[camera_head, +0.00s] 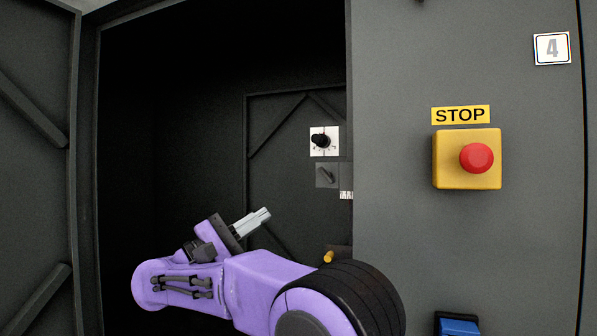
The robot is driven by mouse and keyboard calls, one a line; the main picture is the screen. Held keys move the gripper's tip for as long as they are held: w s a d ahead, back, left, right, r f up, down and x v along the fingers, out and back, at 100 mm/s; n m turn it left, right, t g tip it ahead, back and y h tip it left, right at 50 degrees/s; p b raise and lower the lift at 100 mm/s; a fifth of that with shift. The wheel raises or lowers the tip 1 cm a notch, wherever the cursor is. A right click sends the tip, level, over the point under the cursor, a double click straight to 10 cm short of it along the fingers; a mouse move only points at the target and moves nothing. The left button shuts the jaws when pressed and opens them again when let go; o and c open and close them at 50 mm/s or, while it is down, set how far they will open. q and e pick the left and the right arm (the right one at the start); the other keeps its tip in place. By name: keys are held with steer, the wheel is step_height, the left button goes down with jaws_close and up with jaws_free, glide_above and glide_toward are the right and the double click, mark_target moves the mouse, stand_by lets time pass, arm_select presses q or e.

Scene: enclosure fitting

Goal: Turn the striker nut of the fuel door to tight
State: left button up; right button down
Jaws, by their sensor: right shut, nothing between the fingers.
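My right gripper (264,213), on a purple arm, is in front of the dark enclosure opening. Its pale fingers are shut and empty, pointing up and to the right. Inside, a dark panel (275,170) with diagonal ribs stands behind it; I cannot tell whether this is the fuel door. It carries or adjoins a white plate with a black knob (321,140) and a grey plate with a small dark lever (326,175). The fingers are apart from both in the picture. I cannot make out the striker nut. My left gripper is not in view.
A ribbed door (35,160) stands open at the left. A blue part (459,326) and a small orange part (328,257) sit low.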

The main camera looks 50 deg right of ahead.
mark_target(320, 170)
steer(key=s+d+r+p, duration=0.1)
steer(key=d+r+p, duration=0.1)
steer(key=d, duration=0.1)
steer(key=s+d+r+p, duration=0.2)
steer(key=r, duration=0.1)
steer(key=s+d+r+p, duration=0.2)
steer(key=d, duration=0.1)
steer(key=shift+s+d+r+p, duration=0.25)
steer(key=shift+d+r+p, duration=0.1)
steer(key=shift+r, duration=0.05)
steer(key=shift+w+f, duration=0.15)
steer(key=shift+w, duration=0.05)
